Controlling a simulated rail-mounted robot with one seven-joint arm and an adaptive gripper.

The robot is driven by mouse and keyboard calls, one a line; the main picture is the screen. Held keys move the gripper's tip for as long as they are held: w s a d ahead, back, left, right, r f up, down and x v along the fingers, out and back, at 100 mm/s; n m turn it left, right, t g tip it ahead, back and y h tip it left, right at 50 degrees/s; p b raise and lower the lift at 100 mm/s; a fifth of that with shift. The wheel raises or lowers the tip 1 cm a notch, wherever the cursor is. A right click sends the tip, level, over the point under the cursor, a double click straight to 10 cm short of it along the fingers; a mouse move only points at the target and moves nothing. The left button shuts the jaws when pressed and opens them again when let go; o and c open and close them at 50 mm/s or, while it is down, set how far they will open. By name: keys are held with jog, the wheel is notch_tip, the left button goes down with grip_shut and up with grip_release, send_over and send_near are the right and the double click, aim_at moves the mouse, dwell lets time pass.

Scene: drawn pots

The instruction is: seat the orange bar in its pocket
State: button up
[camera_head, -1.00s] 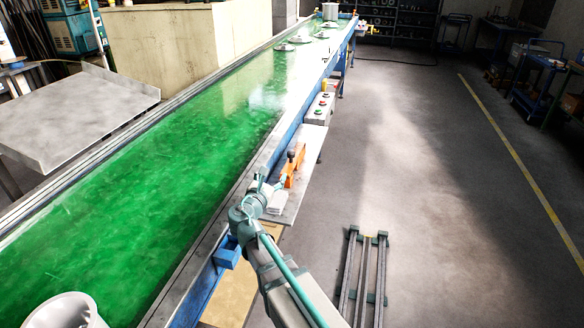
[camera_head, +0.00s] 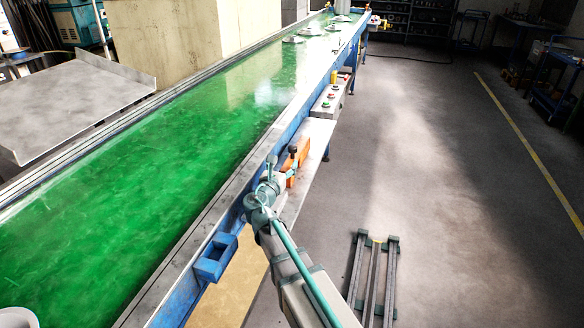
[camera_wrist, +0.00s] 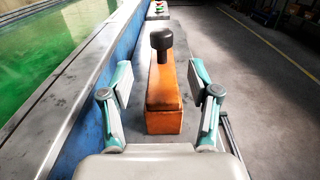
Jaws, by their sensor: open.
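The orange bar (camera_wrist: 163,88) with a black knob (camera_wrist: 162,42) on top lies lengthwise on a light shelf beside the conveyor. In the wrist view it is between the two fingers of my gripper (camera_wrist: 162,98), with a gap on each side. My gripper is open. In the head view the orange bar (camera_head: 293,166) shows just beyond my gripper (camera_head: 272,180), which partly hides it. A blue open-topped box (camera_head: 214,257) is fixed to the conveyor's side, nearer than my gripper; I cannot tell whether it is the pocket.
The green conveyor (camera_head: 130,190) runs along the left, its raised edge close to my gripper. A control box with buttons (camera_head: 330,97) stands further along the shelf. A metal rail frame (camera_head: 372,275) is on the floor at right.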

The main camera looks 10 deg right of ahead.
aim_at(291, 152)
jog(key=shift+p+x, duration=0.6)
jog(key=shift+x, duration=2.85)
jog(key=shift+s+d+r, duration=0.1)
jog(key=shift+d+r, duration=0.05)
jog(key=shift+r, duration=0.05)
jog(key=shift+c, duration=0.3)
grip_shut()
